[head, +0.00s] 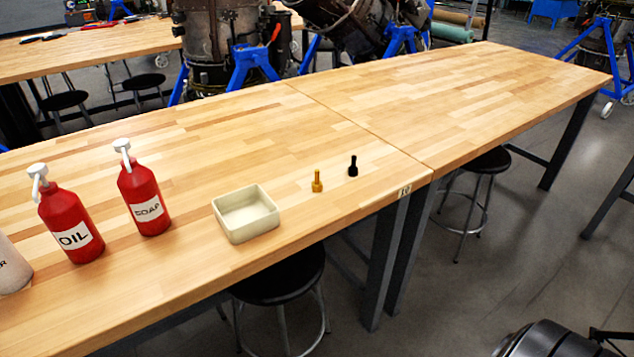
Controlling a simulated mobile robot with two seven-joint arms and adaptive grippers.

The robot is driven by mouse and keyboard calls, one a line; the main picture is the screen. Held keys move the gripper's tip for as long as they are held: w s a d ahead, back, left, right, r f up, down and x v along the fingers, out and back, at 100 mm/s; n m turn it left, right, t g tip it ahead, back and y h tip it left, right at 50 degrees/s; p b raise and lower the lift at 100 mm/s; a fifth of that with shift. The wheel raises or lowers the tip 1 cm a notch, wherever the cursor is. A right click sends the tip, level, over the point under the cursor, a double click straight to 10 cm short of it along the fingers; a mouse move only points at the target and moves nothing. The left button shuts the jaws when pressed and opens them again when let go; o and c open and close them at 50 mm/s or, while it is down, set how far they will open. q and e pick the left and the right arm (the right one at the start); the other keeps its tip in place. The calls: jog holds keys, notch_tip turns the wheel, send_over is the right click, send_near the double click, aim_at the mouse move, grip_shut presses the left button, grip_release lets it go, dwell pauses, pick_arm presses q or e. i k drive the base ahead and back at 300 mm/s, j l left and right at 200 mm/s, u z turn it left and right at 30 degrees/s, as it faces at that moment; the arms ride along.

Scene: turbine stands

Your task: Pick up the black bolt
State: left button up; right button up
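The black bolt (353,166) stands upright on the wooden workbench (140,284), near its front edge and left of the seam between the two bench tops. A brass-coloured bolt (317,181) stands upright just left of it and slightly nearer the front edge. The two bolts are apart, and nothing touches the black bolt. Neither of my grippers is in view.
A cream open tray (247,232), empty, sits left of the bolts. Red bottles labelled SOAP (143,190) and OIL (68,222) stand farther left. The right bench top (470,95) is clear. Stools (278,280) (487,162) stand by and under the bench.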

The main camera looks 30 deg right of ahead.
aim_at(353, 170)
jog(key=l+z, duration=0.1)
jog(key=z, duration=1.2)
